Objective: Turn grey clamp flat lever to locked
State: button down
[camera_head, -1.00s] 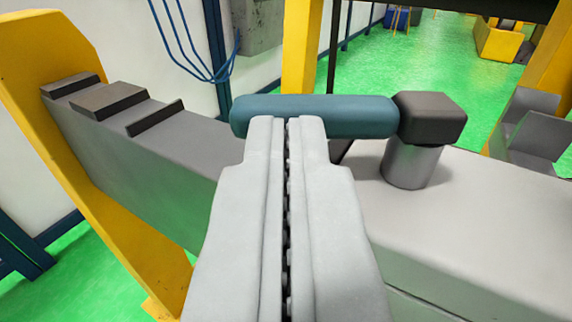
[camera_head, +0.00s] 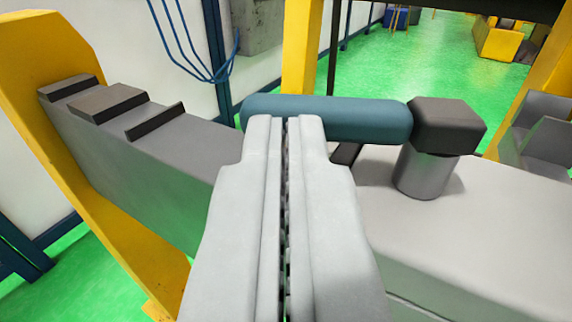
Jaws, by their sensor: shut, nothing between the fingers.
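The clamp lever has a blue-teal rounded handle (camera_head: 345,117) lying level across the view, joined at its right end to a dark grey block (camera_head: 448,125). The block sits on a short grey metal post (camera_head: 425,174) on the grey clamp body (camera_head: 480,230). My gripper (camera_head: 285,122) is shut and empty, pointing forward from the bottom of the view. Its fingertips are at the near side of the handle, towards its left end, and overlap its lower edge. I cannot tell whether they touch it.
A grey bar with dark stepped pads (camera_head: 110,100) extends at the left, beside a slanted yellow frame (camera_head: 75,150). A yellow post (camera_head: 302,50) stands behind the handle. Grey angled brackets (camera_head: 540,130) are at the right. Green floor lies beyond.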

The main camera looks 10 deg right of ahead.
jog(key=shift+w+a, duration=0.15)
jog(key=shift+w, duration=0.55)
jog(key=shift+w+a, duration=0.15)
jog(key=shift+w, duration=0.55)
jog(key=shift+a, duration=0.1)
